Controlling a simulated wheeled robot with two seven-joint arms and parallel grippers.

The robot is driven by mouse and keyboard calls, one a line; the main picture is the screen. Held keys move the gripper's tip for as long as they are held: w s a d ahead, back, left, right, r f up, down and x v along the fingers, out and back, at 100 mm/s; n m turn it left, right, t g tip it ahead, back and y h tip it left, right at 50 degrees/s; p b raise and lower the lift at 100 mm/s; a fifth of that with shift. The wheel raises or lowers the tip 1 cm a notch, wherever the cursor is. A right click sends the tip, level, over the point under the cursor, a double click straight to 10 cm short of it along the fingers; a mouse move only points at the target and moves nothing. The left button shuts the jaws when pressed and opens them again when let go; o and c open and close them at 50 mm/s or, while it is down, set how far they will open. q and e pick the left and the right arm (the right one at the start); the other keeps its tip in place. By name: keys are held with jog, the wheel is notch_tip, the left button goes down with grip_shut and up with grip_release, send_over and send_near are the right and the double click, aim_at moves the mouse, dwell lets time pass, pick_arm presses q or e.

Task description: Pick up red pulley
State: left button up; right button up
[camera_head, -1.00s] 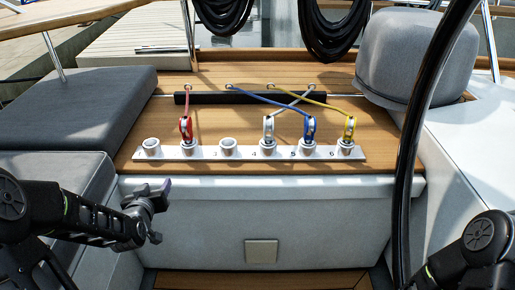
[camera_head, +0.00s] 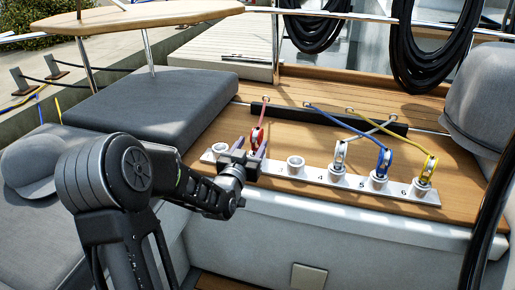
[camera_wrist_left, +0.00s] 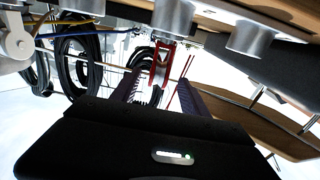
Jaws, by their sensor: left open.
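The red pulley (camera_head: 257,137) stands at the left part of the numbered metal strip, with a red line running up from it to the deck. My left gripper (camera_head: 253,160) is open at the red pulley, its fingers just in front of and around its lower part in the head view. In the left wrist view the red pulley (camera_wrist_left: 160,66) shows between the two open fingers (camera_wrist_left: 158,88), near their tips. I cannot tell whether the fingers touch it. The cup under the pulley is mostly hidden by the gripper in the head view. My right gripper is not in view.
The metal strip (camera_head: 318,179) carries several cups. A grey pulley (camera_head: 340,154), a blue pulley (camera_head: 382,162) and a yellow pulley (camera_head: 427,169) stand to the right. An empty cup (camera_head: 296,165) is beside the red pulley. Grey cushions (camera_head: 150,105) lie left; the wheel rim is at right.

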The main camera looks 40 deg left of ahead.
aim_at(254, 141)
pick_arm(q)
jog(key=shift+b+x, duration=0.35)
jog(key=shift+x, duration=2.25)
jog(key=shift+d, duration=0.1)
grip_shut()
